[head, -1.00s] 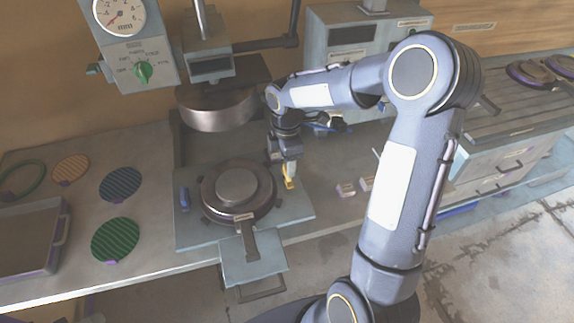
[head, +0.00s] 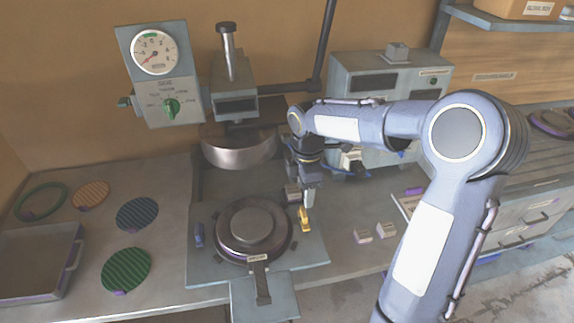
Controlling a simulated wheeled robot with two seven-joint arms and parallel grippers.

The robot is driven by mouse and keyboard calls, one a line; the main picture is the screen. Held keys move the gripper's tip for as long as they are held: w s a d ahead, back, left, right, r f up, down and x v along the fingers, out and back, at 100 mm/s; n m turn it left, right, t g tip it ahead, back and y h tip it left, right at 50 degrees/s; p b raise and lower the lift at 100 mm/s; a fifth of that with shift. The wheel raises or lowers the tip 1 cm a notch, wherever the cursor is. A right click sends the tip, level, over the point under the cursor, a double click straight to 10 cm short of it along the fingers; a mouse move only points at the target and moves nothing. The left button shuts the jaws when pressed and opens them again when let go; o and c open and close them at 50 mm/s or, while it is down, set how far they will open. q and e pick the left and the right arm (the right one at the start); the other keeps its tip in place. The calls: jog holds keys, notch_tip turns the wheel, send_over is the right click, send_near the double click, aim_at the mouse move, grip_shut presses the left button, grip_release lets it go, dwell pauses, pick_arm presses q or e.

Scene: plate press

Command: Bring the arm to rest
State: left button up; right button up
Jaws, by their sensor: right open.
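My right arm comes in from the right and bends over the bench. Its gripper (head: 306,198) points down beside the right side of the press's lower plate (head: 222,246). It is open, and I see nothing held in it. A small yellow piece (head: 305,219) shows at its lower end; I cannot tell whether the two touch. The round upper press head (head: 238,152) hangs above the lower plate, with a clear gap between. My left gripper is not in view.
A dial gauge box (head: 160,75) stands left of the press column. Green (head: 126,269), blue (head: 137,214) and orange (head: 91,194) discs lie left, near a grey tray (head: 38,296). A grey box unit (head: 390,85) stands behind my arm. Small blocks (head: 374,234) lie right of the press.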

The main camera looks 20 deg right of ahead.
jog(key=s+a+r+m+t+y, duration=0.2)
jog(key=s+a+m, duration=0.1)
jog(key=s+m, duration=0.5)
jog(key=s+a+r+m+t+y, duration=0.1)
jog(key=s+a+r+m+t, duration=0.2)
jog(key=s+m, duration=0.6)
jog(key=s+a, duration=0.1)
jog(key=s, duration=0.4)
jog(key=shift+a+t+y, duration=0.15)
jog(key=shift+t+y, duration=0.15)
jog(key=shift+y, duration=0.1)
